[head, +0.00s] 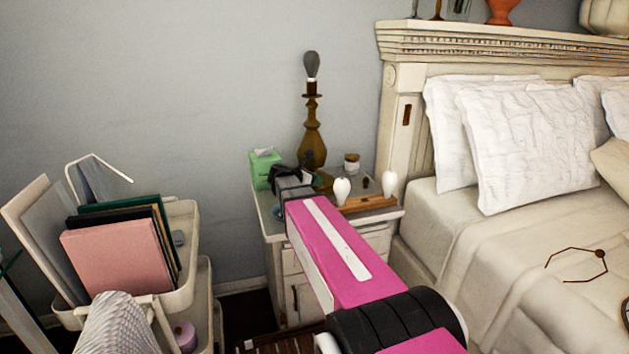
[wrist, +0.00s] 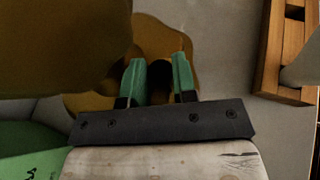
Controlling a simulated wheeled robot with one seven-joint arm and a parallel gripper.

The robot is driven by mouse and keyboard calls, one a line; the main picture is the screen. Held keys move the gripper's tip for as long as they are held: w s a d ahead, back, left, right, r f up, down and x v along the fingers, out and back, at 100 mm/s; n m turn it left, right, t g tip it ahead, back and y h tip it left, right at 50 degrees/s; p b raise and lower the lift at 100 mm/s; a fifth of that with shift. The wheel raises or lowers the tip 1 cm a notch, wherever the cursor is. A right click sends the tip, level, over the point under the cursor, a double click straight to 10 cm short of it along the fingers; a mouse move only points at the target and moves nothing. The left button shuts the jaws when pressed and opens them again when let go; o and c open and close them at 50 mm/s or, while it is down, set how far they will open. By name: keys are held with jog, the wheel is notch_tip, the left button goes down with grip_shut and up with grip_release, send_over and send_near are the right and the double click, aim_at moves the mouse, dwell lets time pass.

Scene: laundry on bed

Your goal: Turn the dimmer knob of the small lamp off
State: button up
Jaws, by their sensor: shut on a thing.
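The small lamp (head: 312,135) has a turned brown base and a bare grey bulb, and stands upright on the nightstand. My gripper (head: 306,174) reaches over the nightstand to the lamp's foot. In the wrist view, the green fingertips of my gripper (wrist: 159,75) sit on either side of the dark dimmer knob (wrist: 160,85) on the lamp's brown foot (wrist: 95,103). My gripper is shut on the knob. The head view hides the knob behind my gripper. The bulb looks grey and unlit.
The nightstand (head: 266,220) also holds a green tissue box (head: 262,168), two white bulb-shaped objects, a small pot (head: 352,163) and a wooden tray (head: 368,204). The tray's edge (wrist: 272,50) is right of my fingers. A cart with books stands left, the bed right.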

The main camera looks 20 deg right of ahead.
jog(key=n+t+y, duration=0.1)
jog(key=n+t, duration=0.1)
jog(key=s+n+t+y, duration=0.1)
jog(key=n+t, duration=0.1)
jog(key=shift+d+n+t+y, duration=0.15)
jog(key=shift+n+t+y, duration=0.15)
jog(key=shift+y, duration=0.1)
jog(key=shift+w+d+n+t+y, duration=0.1)
jog(key=shift+n+t+y, duration=1.3)
jog(key=shift+n+y, duration=0.9)
jog(key=o, duration=0.9)
jog(key=shift+c, duration=0.2)
